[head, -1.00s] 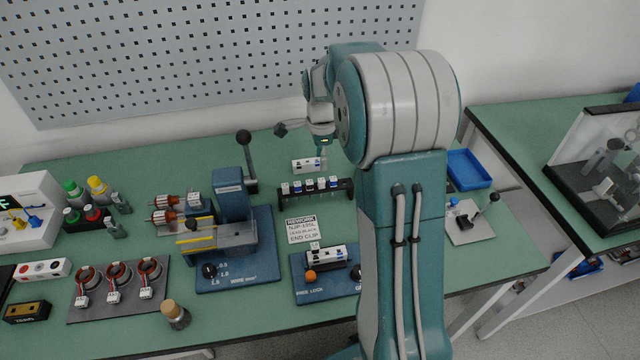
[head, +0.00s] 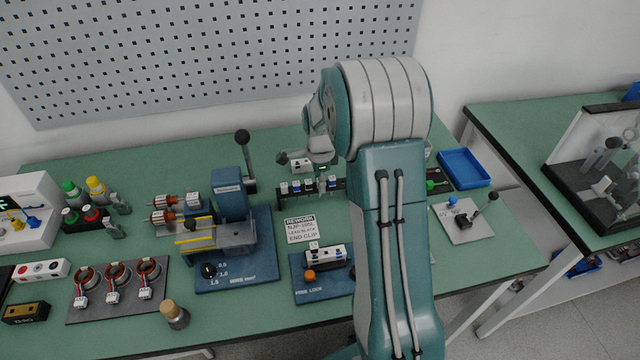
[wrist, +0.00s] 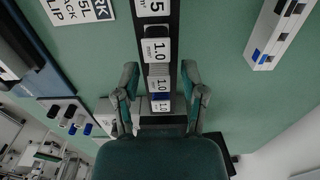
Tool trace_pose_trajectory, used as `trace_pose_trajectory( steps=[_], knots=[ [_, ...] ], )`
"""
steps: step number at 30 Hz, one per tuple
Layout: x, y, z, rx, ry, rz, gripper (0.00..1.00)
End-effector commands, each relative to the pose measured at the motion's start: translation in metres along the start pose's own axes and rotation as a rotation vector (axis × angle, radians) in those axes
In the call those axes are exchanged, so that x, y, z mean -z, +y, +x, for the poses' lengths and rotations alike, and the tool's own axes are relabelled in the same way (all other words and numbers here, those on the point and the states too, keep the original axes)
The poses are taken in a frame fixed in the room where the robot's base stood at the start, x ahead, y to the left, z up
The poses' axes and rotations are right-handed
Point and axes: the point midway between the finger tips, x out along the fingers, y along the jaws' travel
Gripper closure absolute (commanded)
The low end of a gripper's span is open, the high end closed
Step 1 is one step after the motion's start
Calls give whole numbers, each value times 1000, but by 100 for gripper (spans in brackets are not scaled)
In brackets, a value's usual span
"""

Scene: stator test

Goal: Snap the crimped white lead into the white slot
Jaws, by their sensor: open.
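My gripper (wrist: 160,76) is open, with its fingers on either side of the black rack in the wrist view. In the head view my gripper (head: 322,176) is small and partly hidden at the rack (head: 288,203). Several white tags stand in the rack, some marked 1.0, and a dark blue part (wrist: 160,97) shows between my fingers. I cannot tell which piece is the crimped white lead. Which slot is the white one is unclear.
A crimping press (head: 232,205) with an upright lever stands left. A blue tray (head: 465,168) and a grey lever plate (head: 463,220) are right. A rework card (head: 300,228) lies in front.

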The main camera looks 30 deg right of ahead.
Motion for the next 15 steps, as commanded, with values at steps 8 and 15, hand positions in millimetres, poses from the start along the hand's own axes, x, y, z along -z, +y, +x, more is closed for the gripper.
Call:
trace_pose_trajectory(
  steps=[8,15],
  knots=[
    [0,0,0,0,0,0,100],
    [0,0,-2,-1,0,0,100]
  ],
)
